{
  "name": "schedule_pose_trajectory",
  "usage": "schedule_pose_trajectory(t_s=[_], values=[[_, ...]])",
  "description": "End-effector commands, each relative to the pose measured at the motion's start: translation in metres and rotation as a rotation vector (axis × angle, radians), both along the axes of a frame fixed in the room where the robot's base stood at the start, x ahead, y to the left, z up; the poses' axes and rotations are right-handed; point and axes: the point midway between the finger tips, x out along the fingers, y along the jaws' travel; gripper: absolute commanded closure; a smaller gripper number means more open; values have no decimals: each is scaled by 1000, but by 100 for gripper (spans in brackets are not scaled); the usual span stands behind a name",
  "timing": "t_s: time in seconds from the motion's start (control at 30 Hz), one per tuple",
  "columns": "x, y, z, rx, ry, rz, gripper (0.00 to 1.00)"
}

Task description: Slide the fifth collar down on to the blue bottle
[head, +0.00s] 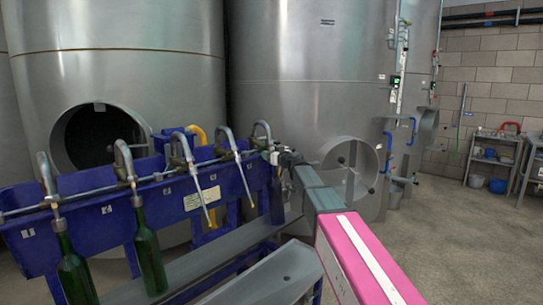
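A blue rack (100,222) carries a row of bent metal filling spouts. The fifth spout (262,128) is at the right end. A dark blue bottle (277,202) stands upright beneath it, partly hidden by the rack and my arm. My gripper (272,154) is at the fifth spout, just above the blue bottle's neck. The fifth collar is too small and too covered by my gripper to make out. I cannot tell whether the fingers are closed on it.
Green bottles hang under the first (75,275) and second (148,262) spouts. The third and fourth spouts have bare thin tubes (203,205). A grey trough (270,275) lies below. Steel tanks (310,70) stand close behind; open floor (460,240) is at right.

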Motion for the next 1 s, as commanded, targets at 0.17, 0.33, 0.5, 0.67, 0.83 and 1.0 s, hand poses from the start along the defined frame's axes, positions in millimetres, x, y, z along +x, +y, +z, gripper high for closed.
schedule_pose_trajectory(t_s=[0.17,0.33,0.5,0.67,0.83,1.0], values=[[0,0,0,0,0,0,70],[0,0,0,0,0,0,74],[-2,-2,-10,1,2,1,74],[-3,-4,-22,1,2,1,73],[-3,-3,-22,-1,1,1,73],[-3,-3,-21,-1,1,1,40]])
